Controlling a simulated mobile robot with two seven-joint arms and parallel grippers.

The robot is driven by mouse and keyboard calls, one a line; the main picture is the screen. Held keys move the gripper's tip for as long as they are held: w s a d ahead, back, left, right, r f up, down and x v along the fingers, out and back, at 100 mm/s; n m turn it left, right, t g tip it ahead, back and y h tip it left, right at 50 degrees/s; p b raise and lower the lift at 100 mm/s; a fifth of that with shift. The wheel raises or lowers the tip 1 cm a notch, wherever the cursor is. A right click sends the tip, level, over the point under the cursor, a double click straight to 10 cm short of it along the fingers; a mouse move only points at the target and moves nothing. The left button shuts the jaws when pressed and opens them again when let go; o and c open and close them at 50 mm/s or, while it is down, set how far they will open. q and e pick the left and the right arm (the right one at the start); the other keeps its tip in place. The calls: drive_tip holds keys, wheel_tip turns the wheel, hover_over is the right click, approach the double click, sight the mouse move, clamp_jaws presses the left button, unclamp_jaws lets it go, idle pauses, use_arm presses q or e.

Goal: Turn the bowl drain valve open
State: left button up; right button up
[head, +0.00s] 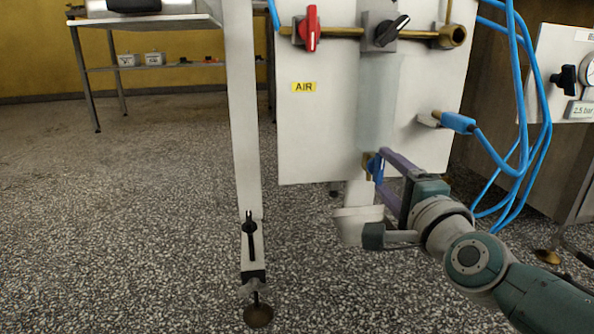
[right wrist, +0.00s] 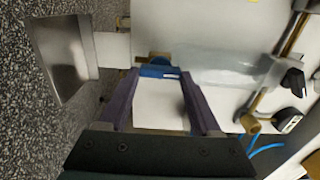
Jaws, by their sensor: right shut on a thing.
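The bowl drain valve, a small brass valve with a blue handle (head: 375,167), sits at the bottom end of the clear bowl (head: 377,105) on the white panel. In the right wrist view the blue handle (right wrist: 158,71) lies between the fingertips. My right gripper (head: 379,163) reaches in from the lower right with purple fingers, shut on the blue handle. The right wrist view shows both fingers (right wrist: 160,77), one at each end of the handle. The fingers and wrist partly hide the valve in the head view. My left gripper is out of view.
A metal cup (head: 350,226) stands below the valve, close to my right wrist. Above are a red-handled valve (head: 311,28), a black knob (head: 391,31) and a brass pipe. Blue hoses (head: 515,100) hang at right. Open speckled floor lies at left.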

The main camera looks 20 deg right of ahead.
idle(0.3)
drive_tip(key=o, duration=1.4)
drive_tip(key=p+v, duration=0.5)
drive_tip(key=v, duration=0.5)
drive_tip(key=shift+w, duration=0.1)
